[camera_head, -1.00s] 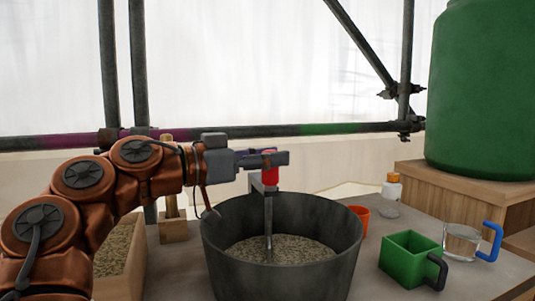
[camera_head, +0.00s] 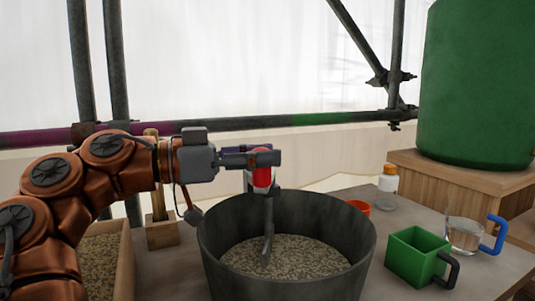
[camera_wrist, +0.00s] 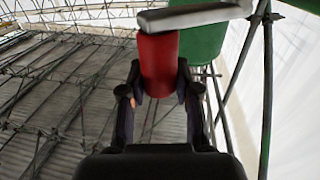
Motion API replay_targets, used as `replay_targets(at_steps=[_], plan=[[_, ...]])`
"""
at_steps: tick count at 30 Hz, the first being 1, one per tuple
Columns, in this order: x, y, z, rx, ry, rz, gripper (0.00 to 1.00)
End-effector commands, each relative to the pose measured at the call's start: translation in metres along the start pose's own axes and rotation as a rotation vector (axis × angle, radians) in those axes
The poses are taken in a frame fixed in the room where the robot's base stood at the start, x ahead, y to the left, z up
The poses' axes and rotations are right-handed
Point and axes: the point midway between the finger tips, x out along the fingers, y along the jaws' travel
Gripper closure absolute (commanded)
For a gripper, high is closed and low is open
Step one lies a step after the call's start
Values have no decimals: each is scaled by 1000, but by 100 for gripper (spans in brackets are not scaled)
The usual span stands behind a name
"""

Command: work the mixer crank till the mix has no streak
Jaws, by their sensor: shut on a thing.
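A dark grey mixing tub (camera_head: 290,283) stands on the table and holds a speckled grey mix (camera_head: 288,257). A metal mixer shaft (camera_head: 268,225) goes down into the mix left of its middle. The red crank handle (camera_head: 262,178) is at the tub's back rim. My gripper (camera_head: 264,158) is shut on this handle, its fingers on either side of it. In the wrist view the red handle (camera_wrist: 159,65) sits between the fingertips, with a pale metal crank arm (camera_wrist: 195,16) across its end. The near part of the mix is hidden by the tub wall.
A green square cup (camera_head: 414,258), a clear cup with a blue handle (camera_head: 465,236), an orange cup (camera_head: 358,206) and an orange-capped bottle (camera_head: 388,181) stand to the right. A big green tank (camera_head: 478,85) is on a wooden stand. A wooden box of grit (camera_head: 100,258) stands left.

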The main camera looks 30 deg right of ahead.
Motion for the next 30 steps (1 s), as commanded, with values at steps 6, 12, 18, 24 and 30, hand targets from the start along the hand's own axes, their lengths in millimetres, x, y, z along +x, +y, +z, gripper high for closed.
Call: replay_targets(at_steps=[6, 12, 18, 24, 30], plan=[[-1, -1, -1, 0, 3, -4, 63], [0, 0, -1, 0, 2, -1, 43], [1, 0, 0, 0, 1, 1, 42], [1, -1, -4, -1, 1, 2, 42], [2, -1, -25, -1, -3, 2, 42]])
